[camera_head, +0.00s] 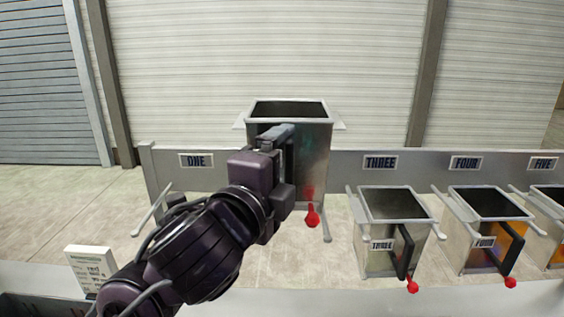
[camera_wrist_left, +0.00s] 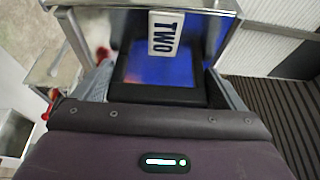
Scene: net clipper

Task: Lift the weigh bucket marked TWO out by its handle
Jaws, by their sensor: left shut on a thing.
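The weigh bucket marked TWO (camera_head: 315,150) is a metal box with an open top, and it is raised above the level of the other buckets in the head view. Its TWO label (camera_wrist_left: 166,34) shows in the left wrist view, with a blue panel below it. My left gripper (camera_head: 280,140) is at the bucket's front and shut on its handle, which my fingers mostly hide. A red knob (camera_head: 312,217) hangs at the bucket's lower end. My right gripper is not in view.
Buckets marked THREE (camera_head: 372,262) and FOUR (camera_head: 468,262) sit to the right on rails, with another at the right edge. A grey label rail (camera_head: 345,185) runs behind. A small white sign (camera_head: 92,268) stands at lower left. Slot ONE shows no bucket.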

